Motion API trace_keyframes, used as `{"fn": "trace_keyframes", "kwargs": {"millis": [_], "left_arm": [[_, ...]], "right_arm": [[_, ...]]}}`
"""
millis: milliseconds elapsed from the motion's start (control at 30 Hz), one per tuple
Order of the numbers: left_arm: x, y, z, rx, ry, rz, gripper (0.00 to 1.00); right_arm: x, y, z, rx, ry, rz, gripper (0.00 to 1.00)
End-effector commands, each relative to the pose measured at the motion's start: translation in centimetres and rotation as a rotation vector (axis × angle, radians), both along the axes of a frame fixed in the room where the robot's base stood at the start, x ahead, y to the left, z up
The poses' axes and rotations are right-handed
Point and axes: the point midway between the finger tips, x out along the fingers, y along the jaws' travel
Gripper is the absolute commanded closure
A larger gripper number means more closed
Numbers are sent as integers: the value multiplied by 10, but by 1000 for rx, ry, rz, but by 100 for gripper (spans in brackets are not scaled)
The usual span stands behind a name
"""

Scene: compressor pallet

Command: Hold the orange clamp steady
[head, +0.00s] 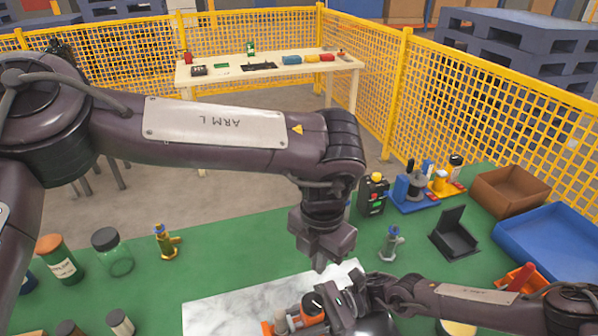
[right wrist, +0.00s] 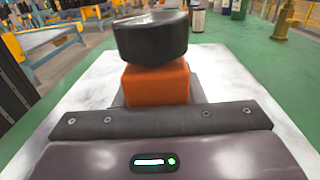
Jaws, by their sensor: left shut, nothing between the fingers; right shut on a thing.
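The orange clamp (head: 311,318) is low in the head view, on a white marbled board (head: 222,312). In the right wrist view its orange body (right wrist: 157,84) stands straight ahead of the gripper, under a dark round knob (right wrist: 152,37). My right gripper (head: 330,304) is shut on the clamp; its fingers are mostly hidden. My left gripper (head: 319,265) points down above the back part of the board, shut and empty, apart from the clamp.
The green table holds jars (head: 114,252) at left and a brass fitting (head: 167,242). The board's left part is clear.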

Motion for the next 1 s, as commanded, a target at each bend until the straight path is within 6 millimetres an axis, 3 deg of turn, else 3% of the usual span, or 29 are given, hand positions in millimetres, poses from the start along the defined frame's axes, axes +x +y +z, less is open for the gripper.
{"fn": "trace_keyframes", "kwargs": {"millis": [300,500,1000], "left_arm": [[-1,-1,-41,1,4,0,100],[-1,-1,-57,-1,2,0,100],[-1,-1,-61,-1,1,-1,100]], "right_arm": [[-1,0,-1,-1,1,0,100],[0,0,-1,-1,1,0,100],[0,0,-1,-1,0,-1,100]]}}
